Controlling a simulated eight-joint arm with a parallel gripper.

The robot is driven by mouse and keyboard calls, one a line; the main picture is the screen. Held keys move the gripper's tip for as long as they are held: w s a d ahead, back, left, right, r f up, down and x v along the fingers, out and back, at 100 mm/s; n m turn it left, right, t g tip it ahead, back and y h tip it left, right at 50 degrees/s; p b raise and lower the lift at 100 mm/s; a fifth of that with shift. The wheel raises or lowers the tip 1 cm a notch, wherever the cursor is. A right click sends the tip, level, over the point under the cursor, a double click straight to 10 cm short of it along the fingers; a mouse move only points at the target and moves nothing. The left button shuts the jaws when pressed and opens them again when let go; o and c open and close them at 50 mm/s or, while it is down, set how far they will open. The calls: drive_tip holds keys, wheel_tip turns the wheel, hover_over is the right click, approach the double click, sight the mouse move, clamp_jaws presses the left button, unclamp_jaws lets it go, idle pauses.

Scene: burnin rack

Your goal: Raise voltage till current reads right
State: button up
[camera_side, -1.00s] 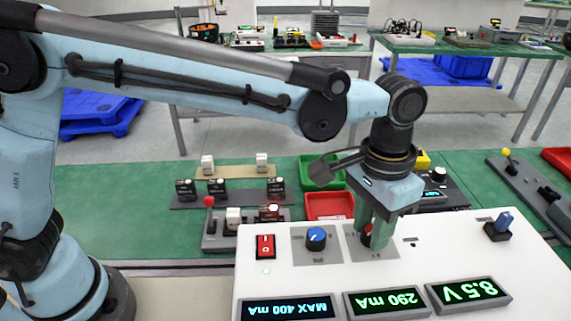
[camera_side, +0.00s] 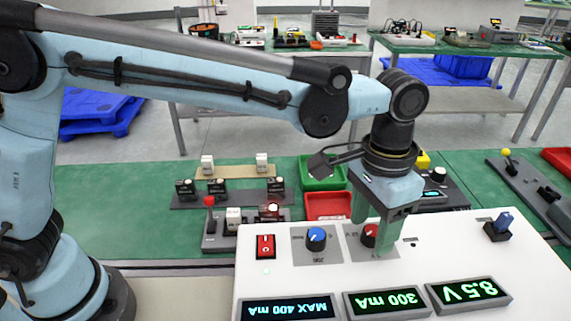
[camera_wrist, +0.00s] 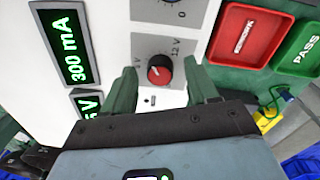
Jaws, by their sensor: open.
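The white test panel (camera_side: 450,246) carries a red knob (camera_side: 369,234) on a grey plate. In the wrist view the red knob (camera_wrist: 159,72) has a white pointer and a scale with "12 V" at one end. My gripper (camera_side: 374,238) is open at the knob, its green fingers (camera_wrist: 163,92) on either side of it; whether they touch it I cannot tell. The current display (camera_side: 388,301) reads 300 mA, the voltage display (camera_side: 468,293) 8.5 V, and a third display (camera_side: 288,308) MAX 400 mA.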

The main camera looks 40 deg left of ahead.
sight(366, 226)
wheel_tip(366, 226, up, 12)
drive_tip(key=shift+a+f, duration=0.15)
drive_tip(key=shift+a, duration=0.1)
drive_tip(key=shift+w, duration=0.1)
idle(0.4)
drive_tip(key=a+f+n+t, duration=0.2)
drive_tip(key=a+n+t, duration=0.1)
drive_tip(key=a, duration=1.2)
drive_tip(key=s+a+f+n+t, duration=0.1)
drive_tip(key=s+a+f+t, duration=0.1)
drive_tip(key=a, duration=0.4)
drive_tip(key=s+a+f+n+t, duration=0.1)
drive_tip(key=s+a+f+t, duration=0.1)
drive_tip(key=s+a+f, duration=0.3)
drive_tip(key=a+f, duration=0.1)
drive_tip(key=a, duration=0.1)
drive_tip(key=shift+s+a+f+n+y, duration=0.3)
drive_tip(key=shift+f, duration=0.1)
